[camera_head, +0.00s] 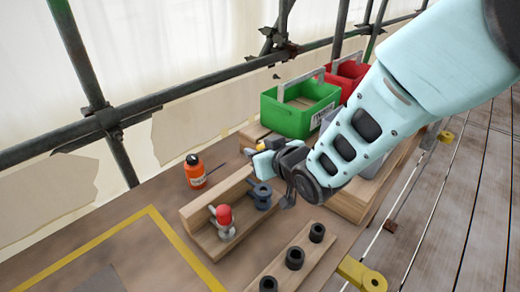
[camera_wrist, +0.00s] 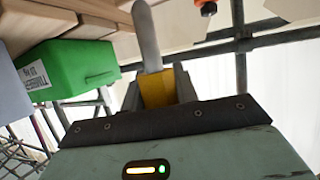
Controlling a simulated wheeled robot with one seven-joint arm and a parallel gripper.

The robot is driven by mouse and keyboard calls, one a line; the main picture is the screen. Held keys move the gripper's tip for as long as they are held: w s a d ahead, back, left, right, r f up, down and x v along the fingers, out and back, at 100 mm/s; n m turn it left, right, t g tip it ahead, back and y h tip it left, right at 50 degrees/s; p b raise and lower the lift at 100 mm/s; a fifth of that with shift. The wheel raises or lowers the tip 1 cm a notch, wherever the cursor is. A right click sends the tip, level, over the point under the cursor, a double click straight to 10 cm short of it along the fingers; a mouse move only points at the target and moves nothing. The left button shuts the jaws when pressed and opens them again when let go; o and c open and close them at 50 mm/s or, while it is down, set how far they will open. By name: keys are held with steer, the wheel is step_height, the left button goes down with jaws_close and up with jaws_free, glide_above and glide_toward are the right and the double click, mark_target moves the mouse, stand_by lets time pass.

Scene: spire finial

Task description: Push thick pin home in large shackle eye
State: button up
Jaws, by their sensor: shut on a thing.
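My gripper (camera_head: 268,148) is shut on a thick pin with a yellow block-shaped head. In the wrist view the pin's yellow head (camera_wrist: 157,89) sits between the dark jaws, and its grey rounded shank (camera_wrist: 146,36) points away from them. In the head view the pin's pale end (camera_head: 248,151) points left, in the air above the bench. A dark blue-grey shackle-like fitting (camera_head: 262,196) stands in a wooden holder (camera_head: 205,238), below my gripper. A smaller grey fitting with a red top (camera_head: 224,219) stands to its left. I cannot tell which holds the large eye.
An orange bottle (camera_head: 195,172) stands behind the holder. A wooden rail with black cylinders (camera_head: 295,258) lies in front. A green crate (camera_head: 300,107) and red crate (camera_head: 346,76) stand at the back right. Scaffold tubes run behind. The bench's left front is mostly clear.

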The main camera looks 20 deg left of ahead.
mark_target(261, 186)
steer(key=shift+f+b, duration=1.05)
steer(key=shift+f, duration=0.5)
steer(key=shift+b, duration=0.6)
stand_by(0.6)
steer(key=shift+f+b, duration=3)
steer(key=shift+f, duration=0.5)
steer(key=o, duration=1.1)
steer(key=shift+d, duration=0.1)
steer(key=b+v, duration=0.1)
steer(key=v, duration=1.6)
steer(key=shift+s+r, duration=0.15)
